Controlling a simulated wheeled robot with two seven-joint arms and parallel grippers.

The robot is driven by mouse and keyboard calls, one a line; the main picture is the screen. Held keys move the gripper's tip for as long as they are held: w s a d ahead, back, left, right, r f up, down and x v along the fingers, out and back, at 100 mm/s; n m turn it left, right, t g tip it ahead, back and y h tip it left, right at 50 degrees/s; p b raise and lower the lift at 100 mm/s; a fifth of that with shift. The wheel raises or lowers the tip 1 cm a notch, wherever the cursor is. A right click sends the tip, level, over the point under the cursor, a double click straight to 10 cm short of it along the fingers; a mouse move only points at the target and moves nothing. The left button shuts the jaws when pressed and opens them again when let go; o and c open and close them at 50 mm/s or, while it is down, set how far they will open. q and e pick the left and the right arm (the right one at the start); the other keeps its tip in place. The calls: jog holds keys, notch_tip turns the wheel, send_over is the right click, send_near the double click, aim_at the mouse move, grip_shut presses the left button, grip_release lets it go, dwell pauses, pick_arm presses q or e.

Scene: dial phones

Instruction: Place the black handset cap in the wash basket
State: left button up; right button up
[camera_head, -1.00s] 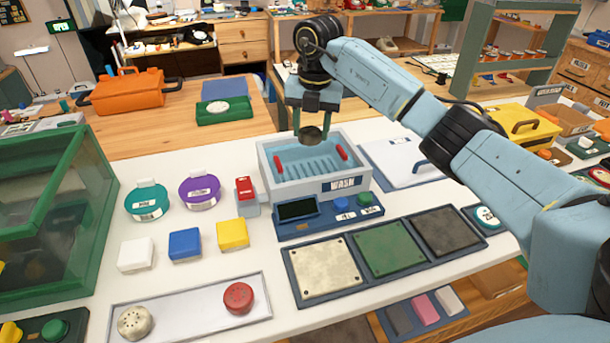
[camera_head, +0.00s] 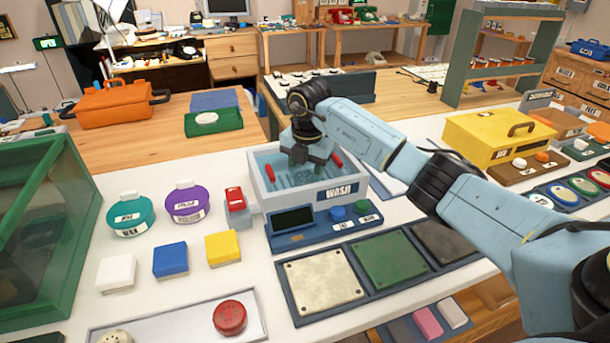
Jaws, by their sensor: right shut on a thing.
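The wash basket (camera_head: 327,192) is a light grey open tub with a blue inside and red grips, labelled WASH, on the white table. My right gripper (camera_head: 300,172) points down inside the tub, below its rim. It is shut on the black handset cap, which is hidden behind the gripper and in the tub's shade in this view. I cannot tell whether the cap touches the tub floor. My left gripper is not in view.
A blue control panel (camera_head: 283,240) stands in front of the tub. White, green and dark pads (camera_head: 385,262) lie nearer. A red cap (camera_head: 229,318) sits on a tray. Teal (camera_head: 128,216) and purple (camera_head: 187,204) bottles stand left. A yellow toolbox (camera_head: 490,143) stands right.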

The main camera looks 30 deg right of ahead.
aim_at(307, 178)
jog(key=shift+f, duration=0.1)
jog(key=o, duration=1)
jog(key=shift+o, duration=0.2)
jog(key=shift+r, duration=0.3)
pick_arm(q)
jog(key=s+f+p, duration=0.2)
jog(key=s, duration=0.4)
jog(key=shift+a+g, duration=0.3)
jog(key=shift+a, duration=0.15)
pick_arm(e)
notch_tip(307, 178, up, 12)
jog(key=shift+s+f, duration=0.2)
jog(key=shift+s, duration=0.2)
